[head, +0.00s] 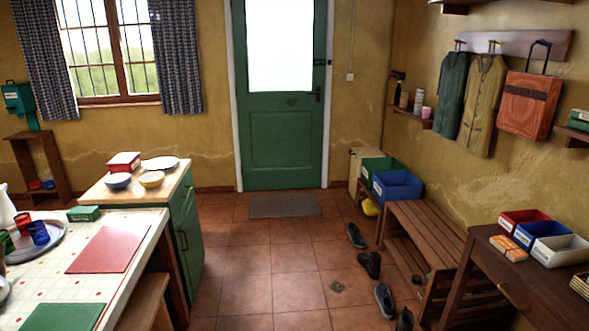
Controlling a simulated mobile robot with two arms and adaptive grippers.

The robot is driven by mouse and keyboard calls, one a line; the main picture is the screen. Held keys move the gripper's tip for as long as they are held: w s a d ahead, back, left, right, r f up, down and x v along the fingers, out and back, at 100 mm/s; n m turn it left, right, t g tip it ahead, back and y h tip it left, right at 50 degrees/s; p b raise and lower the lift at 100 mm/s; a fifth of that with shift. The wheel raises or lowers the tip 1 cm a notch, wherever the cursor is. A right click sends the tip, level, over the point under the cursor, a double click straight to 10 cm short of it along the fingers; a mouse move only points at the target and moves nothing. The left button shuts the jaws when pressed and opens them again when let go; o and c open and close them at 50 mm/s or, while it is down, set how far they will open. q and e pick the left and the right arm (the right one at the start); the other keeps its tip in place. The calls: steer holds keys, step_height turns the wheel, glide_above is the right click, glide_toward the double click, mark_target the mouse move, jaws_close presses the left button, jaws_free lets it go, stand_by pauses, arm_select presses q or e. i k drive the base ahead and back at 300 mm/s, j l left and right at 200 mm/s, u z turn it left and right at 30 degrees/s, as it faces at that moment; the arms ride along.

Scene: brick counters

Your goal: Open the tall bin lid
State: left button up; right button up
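No object in view is plainly a tall bin with a lid. A pale upright box (354,168) stands against the wall just right of the green door. It may be the tall bin, but it is partly hidden behind a green bin and a blue bin, and I cannot make out a lid on it. Neither of my grippers shows in the head view.
A green bin (379,166) and a blue bin (397,186) sit beyond a slatted wooden bench (427,229). Several shoes (369,264) lie on the tiles beside it. A table (150,221) and a green cabinet (187,231) stand left. The middle floor is clear up to the doormat (284,206).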

mark_target(361, 152)
steer(key=i+u, duration=0.15)
steer(key=i, duration=2.15)
steer(key=i+z, duration=0.15)
steer(key=i, duration=1.2)
steer(key=i+j+z, duration=0.15)
steer(key=i, duration=1.15)
